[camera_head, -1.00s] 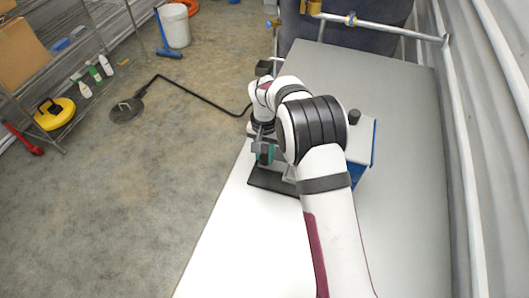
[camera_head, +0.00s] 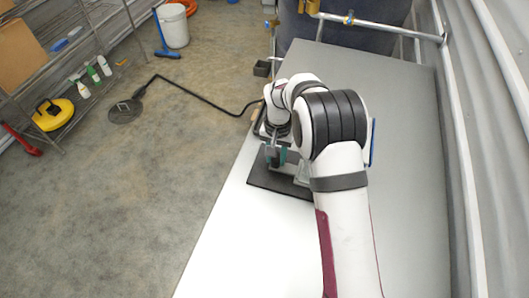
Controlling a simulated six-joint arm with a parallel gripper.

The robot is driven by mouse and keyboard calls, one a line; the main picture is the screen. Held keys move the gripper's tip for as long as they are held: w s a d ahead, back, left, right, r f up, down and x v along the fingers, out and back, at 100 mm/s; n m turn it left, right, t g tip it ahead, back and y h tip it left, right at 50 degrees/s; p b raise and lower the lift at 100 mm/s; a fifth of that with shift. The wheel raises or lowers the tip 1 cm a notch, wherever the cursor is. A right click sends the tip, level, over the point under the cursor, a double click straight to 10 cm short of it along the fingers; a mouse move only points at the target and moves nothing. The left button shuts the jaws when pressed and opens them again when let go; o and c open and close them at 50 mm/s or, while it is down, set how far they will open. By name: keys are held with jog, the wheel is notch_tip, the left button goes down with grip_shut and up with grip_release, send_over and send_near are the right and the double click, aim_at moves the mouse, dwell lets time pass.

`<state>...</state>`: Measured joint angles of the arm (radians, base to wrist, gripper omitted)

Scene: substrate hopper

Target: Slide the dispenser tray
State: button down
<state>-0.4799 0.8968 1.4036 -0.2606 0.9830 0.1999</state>
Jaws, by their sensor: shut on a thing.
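The dispenser stands on the pale table and is mostly hidden behind my arm; a strip of its blue side (camera_head: 373,143) shows to the right of the arm. Its flat black base plate (camera_head: 268,178) sticks out to the left, near the table's left edge. A light grey bracket (camera_head: 304,172) stands over the plate. My gripper (camera_head: 277,158) points down at the dispenser's left side, above the plate, with teal parts at its fingers. It is shut on the dispenser tray, though the tray and the grasp itself are too small and covered to make out.
The table (camera_head: 405,110) is bare behind and in front of the dispenser. A metal rail (camera_head: 385,27) crosses its far end, and a corrugated wall runs along the right. A small black box (camera_head: 262,68) is by the far left edge. Shelves (camera_head: 60,60) stand across the floor.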

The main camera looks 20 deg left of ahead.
aim_at(297, 170)
jog(key=d, duration=0.6)
jog(key=shift+d, duration=0.2)
jog(key=c, duration=0.6)
grip_release()
notch_tip(297, 170, up, 16)
jog(key=shift+f, duration=0.1)
